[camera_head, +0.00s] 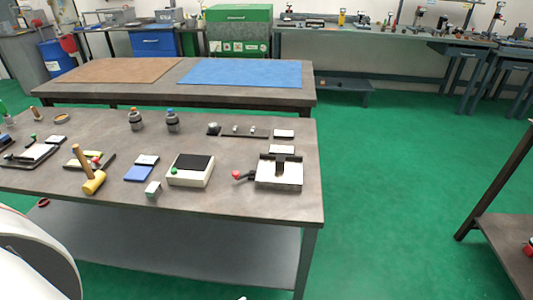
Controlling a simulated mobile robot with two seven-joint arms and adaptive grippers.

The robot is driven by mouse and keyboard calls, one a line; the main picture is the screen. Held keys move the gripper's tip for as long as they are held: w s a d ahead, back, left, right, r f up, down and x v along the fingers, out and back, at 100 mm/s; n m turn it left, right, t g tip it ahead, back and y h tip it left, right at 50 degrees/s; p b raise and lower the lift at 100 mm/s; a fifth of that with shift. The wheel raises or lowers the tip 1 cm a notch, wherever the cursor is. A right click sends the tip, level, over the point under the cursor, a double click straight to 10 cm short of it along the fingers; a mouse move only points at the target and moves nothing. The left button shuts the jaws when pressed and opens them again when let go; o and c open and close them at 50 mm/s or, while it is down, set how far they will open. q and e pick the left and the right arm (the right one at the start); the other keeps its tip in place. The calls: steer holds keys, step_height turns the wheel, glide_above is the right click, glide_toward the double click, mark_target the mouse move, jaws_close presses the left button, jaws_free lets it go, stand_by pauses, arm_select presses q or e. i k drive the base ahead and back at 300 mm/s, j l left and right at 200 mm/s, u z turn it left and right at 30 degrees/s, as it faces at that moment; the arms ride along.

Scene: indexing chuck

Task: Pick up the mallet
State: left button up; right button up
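The mallet (93,182) has a yellow head and a light wooden handle. It sits near the front edge of the grey workbench (225,206), left of the middle. Its head is down on the bench and its handle rises, tilted toward the upper left. Neither of my grippers is in view. A white rounded part of my own body fills the lower left corner.
Beside the mallet are a black-and-yellow item with a red knob (96,160), a blue block (139,173) and a small white-green block (153,188). A white box (190,178) and a fixture with a red-knobbed lever (279,176) stand further right.

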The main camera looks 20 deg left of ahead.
mark_target(94, 182)
steer(key=u, duration=2.05)
